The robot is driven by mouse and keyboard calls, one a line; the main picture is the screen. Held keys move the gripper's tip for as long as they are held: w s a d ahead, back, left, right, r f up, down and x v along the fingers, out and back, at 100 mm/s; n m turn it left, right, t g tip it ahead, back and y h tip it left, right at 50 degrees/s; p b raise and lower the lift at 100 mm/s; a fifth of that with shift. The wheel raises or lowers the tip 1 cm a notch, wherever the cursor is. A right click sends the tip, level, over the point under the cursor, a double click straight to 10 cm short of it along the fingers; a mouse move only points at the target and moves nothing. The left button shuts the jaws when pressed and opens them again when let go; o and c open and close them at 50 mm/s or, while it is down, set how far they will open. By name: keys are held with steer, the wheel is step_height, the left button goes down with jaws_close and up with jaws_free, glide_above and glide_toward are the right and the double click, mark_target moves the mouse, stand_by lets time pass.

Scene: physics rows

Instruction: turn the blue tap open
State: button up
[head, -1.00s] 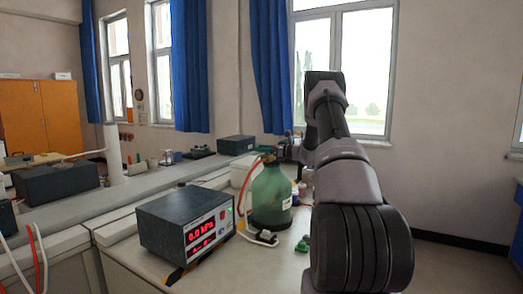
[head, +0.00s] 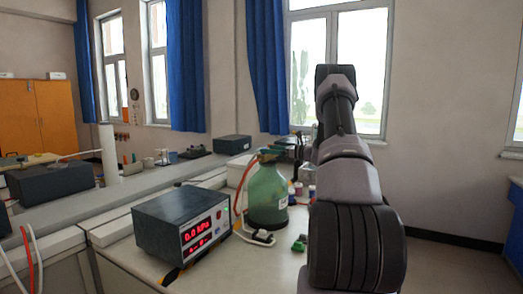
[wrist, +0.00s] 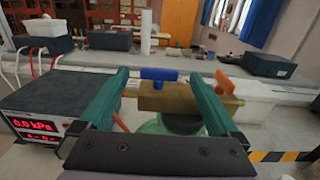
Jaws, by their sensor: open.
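The blue tap (wrist: 158,75) is a T-shaped handle on top of a brass block (wrist: 180,98), with its bar lying crosswise in the wrist view. An orange handle (wrist: 225,82) sits at the block's right end. The block is above the green glass bottle (head: 268,196), whose shoulder shows beneath it. My gripper (wrist: 158,77) is open, its green fingers on either side of the blue tap in the picture. I see a gap on both sides and no clear contact. In the head view the tap is too small to make out.
A pressure meter (head: 182,226) reading 0.0 kPa stands left of the bottle. A red hose (head: 239,192) runs down beside the bottle. A small green object (head: 299,243) lies on the bench to its right. Dark boxes (wrist: 269,66) stand farther back.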

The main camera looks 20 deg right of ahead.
steer(key=shift+v, duration=1.95)
steer(key=s+a+r+n+g+h, duration=0.1)
steer(key=s+a+r+n+g, duration=0.3)
steer(key=s+a+r+n, duration=0.45)
steer(key=s+a+r+n+g+h, duration=0.1)
steer(key=s+a+r+n+g, duration=0.35)
steer(key=s+a, duration=0.8)
steer(key=s+a+n+h, duration=0.2)
steer(key=s+n, duration=0.1)
steer(key=s, duration=0.4)
steer(key=s+a+r+n+t+h, duration=0.1)
steer(key=s+a+n+h, duration=0.1)
steer(key=s, duration=0.5)
steer(key=s+a+n+h, duration=0.2)
steer(key=s+n+h, duration=0.1)
steer(key=s+n, duration=0.3)
steer(key=shift+s+r+t, duration=0.3)
steer(key=shift+s+t, duration=0.05)
steer(key=shift+s, duration=0.75)
